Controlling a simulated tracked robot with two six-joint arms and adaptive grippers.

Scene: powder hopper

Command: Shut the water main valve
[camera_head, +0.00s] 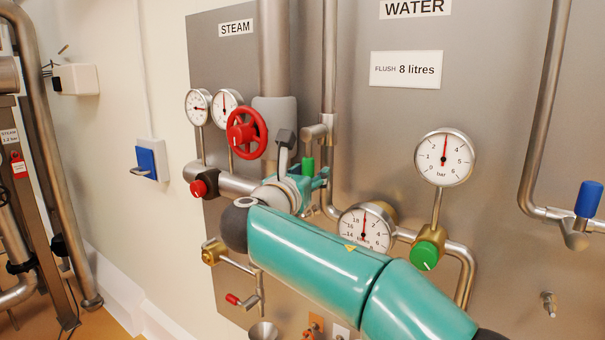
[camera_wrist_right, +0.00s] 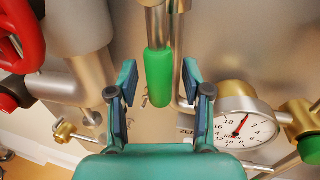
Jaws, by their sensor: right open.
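A green lever handle (camera_head: 308,166) hangs below the fitting (camera_head: 319,132) on the vertical pipe under the WATER sign (camera_head: 415,8); in the head view my right gripper partly covers it. The right wrist view shows the green handle (camera_wrist_right: 159,78) nearly in line with its pipe. My right gripper (camera_head: 306,178) is open. Its two fingers stand on either side of the handle in the right wrist view (camera_wrist_right: 160,82), with gaps between the pads and the handle. My left gripper is not in view.
A red handwheel (camera_head: 246,133) and red knob (camera_head: 199,188) stand left of the gripper. A flow meter (camera_head: 366,228), pressure gauge (camera_head: 444,157) and green round knob (camera_head: 425,254) stand to the right. A blue handle (camera_head: 588,198) is at the far right.

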